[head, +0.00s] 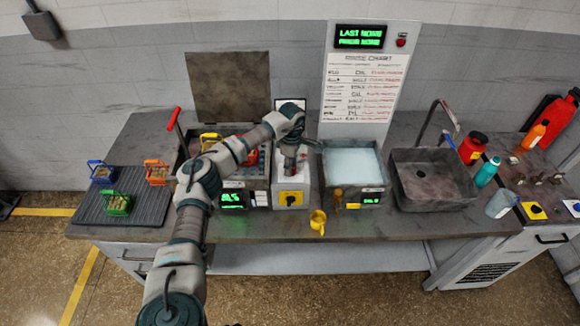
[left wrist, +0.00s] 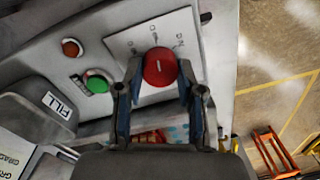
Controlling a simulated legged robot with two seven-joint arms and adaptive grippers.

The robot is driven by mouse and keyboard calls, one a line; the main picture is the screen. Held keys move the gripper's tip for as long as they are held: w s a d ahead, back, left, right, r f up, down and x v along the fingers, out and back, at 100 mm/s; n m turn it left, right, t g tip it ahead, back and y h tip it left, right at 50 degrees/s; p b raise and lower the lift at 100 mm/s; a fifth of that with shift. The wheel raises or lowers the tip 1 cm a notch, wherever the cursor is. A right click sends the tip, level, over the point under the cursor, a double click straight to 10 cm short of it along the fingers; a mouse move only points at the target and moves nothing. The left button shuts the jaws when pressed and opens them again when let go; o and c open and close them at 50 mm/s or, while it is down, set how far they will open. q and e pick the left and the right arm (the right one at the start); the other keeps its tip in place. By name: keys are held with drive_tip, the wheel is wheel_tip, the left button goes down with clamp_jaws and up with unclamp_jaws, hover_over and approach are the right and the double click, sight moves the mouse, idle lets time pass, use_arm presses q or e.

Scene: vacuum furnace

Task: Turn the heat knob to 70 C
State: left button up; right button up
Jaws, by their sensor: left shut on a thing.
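A round red knob (left wrist: 160,66) sits on a white plate with small dial marks in the left wrist view. Its setting is too blurred to read. My left gripper (left wrist: 158,80) has one finger on each side of the knob and is shut on it. In the head view my left gripper (head: 291,158) points down at the middle of the bench, and the red knob cannot be made out there. A green display (head: 232,198) glows on the bench front left of the gripper; its digits are unclear. My right gripper is not in view.
A green button (left wrist: 97,84) and a small red button (left wrist: 71,47) lie beside the knob plate.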

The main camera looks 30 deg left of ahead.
sight(293, 167)
use_arm(q)
drive_tip(key=m, duration=0.5)
drive_tip(key=shift+d+f+m, duration=0.1)
drive_tip(key=shift+f+m, duration=0.2)
drive_tip(key=shift+m+y+b, duration=0.3)
drive_tip(key=shift+m+b, duration=0.05)
drive_tip(key=shift+m, duration=1.85)
drive_tip(key=o, duration=1.1)
drive_tip(key=shift+o, duration=0.2)
drive_tip(key=shift+w+r, duration=0.1)
wheel_tip(293, 167, up, 12)
drive_tip(key=shift+w+d, duration=0.15)
drive_tip(key=shift+w, duration=0.2)
